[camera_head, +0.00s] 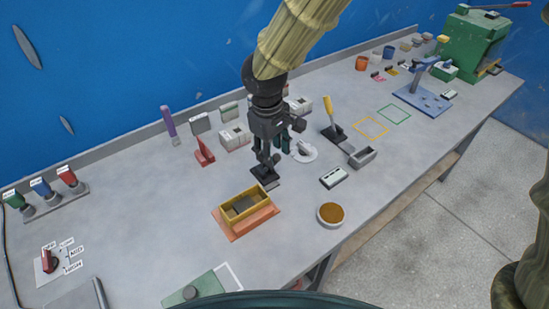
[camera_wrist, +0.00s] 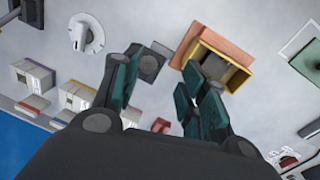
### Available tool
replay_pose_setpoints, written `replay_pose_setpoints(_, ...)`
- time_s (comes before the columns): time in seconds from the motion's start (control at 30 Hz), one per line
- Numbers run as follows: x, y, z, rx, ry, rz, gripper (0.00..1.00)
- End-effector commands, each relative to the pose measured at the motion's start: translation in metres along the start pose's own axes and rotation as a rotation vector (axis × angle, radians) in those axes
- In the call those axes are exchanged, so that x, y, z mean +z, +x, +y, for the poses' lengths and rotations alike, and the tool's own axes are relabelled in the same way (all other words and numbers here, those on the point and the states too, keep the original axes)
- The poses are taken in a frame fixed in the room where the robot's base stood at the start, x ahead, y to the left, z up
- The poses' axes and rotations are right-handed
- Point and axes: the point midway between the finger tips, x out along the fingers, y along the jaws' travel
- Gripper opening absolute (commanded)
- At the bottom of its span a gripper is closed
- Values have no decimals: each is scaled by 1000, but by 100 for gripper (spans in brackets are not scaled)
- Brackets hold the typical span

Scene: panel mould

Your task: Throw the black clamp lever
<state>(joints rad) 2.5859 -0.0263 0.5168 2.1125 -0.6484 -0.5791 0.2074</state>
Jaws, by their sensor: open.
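The black clamp (camera_head: 265,173) stands on the bench just behind the mould, its dark lever rising towards my gripper. In the wrist view the black clamp (camera_wrist: 150,66) shows as a dark square beside the left fingertip. My gripper (camera_head: 276,146) is open and points down over the clamp, with teal-padded fingers apart. In the wrist view my gripper (camera_wrist: 160,72) has the clamp near the gap between its tips. Whether a finger touches the lever I cannot tell; the gripper partly hides it. The yellow mould box (camera_head: 232,206) sits on an orange plate beside the clamp.
A red-handled clamp (camera_head: 204,152), a purple-handled one (camera_head: 169,124) and a yellow-handled one (camera_head: 331,120) stand around. A white dial (camera_head: 304,152) lies just right of my gripper. A round brown-filled dish (camera_head: 331,214) is near the front edge.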

Motion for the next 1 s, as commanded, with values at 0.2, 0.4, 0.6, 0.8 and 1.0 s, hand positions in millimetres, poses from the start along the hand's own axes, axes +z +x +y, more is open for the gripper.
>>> replay_pose_setpoints(0.2,-6,38,7,-9,1,-10,42)
replay_pose_setpoints(0.4,-2,51,5,-5,3,-5,42)
replay_pose_setpoints(0.6,-4,58,7,-7,4,-6,42)
replay_pose_setpoints(0.8,-6,60,8,-9,4,-7,42)
replay_pose_setpoints(1.0,-5,59,8,-8,4,-7,8)
